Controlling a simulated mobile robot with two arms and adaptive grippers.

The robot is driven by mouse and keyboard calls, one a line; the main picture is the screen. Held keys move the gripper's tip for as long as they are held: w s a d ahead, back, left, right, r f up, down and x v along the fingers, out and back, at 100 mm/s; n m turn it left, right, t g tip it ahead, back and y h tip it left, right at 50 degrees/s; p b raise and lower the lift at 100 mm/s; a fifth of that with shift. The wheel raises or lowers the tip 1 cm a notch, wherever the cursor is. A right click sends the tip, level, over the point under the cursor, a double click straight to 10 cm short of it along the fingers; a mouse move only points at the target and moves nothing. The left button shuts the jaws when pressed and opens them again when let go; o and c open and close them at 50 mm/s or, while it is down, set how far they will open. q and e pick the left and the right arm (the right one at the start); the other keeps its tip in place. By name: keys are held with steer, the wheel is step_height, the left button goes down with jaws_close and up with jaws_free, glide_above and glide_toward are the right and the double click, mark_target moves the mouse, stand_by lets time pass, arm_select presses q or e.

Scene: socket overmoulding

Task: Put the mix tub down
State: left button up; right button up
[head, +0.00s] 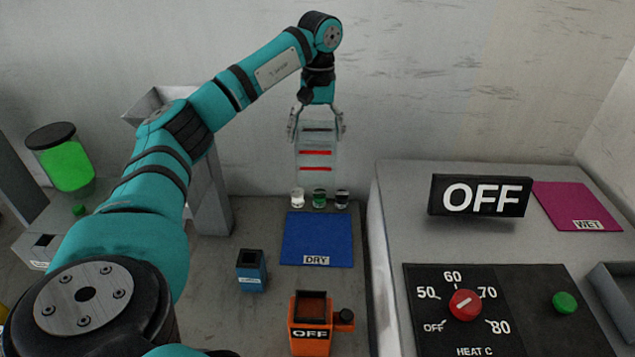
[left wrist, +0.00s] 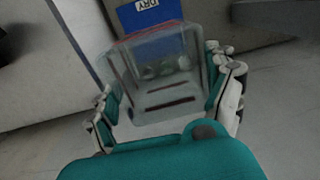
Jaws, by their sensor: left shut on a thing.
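The mix tub (head: 317,153) is a clear container with red and dark level lines. My left gripper (head: 317,125) is shut on it and holds it up in front of the back wall. In the left wrist view the tub (left wrist: 160,80) sits between the fingers of the gripper (left wrist: 170,105), and small shapes show through its clear wall. In the head view the tub hangs above three small glass jars (head: 319,198) and behind the blue DRY mat (head: 317,240). The blue mat also shows past the tub in the left wrist view (left wrist: 150,15). My right gripper is not in view.
A blue cup (head: 251,270) and an orange device reading OFF (head: 311,333) stand in front of the mat. A raised grey bench at right carries an OFF sign (head: 480,196), a magenta WET mat (head: 578,207) and a heat dial (head: 466,305). A green-filled hopper (head: 66,165) stands at left.

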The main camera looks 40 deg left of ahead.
mark_target(318, 173)
arm_select(q)
steer(key=f+b, duration=0.2)
steer(key=f, duration=0.2)
steer(key=f+b, duration=0.3)
steer(key=f, duration=0.1)
steer(key=f+b, duration=0.3)
steer(key=f, duration=0.1)
steer(key=shift+w+f, duration=0.1)
steer(key=shift+w, duration=0.2)
step_height(318, 173, down, 10)
steer(key=shift+f+p, duration=0.2)
steer(key=shift+p, duration=0.2)
steer(key=o, duration=1.3)
steer(key=shift+r, duration=0.1)
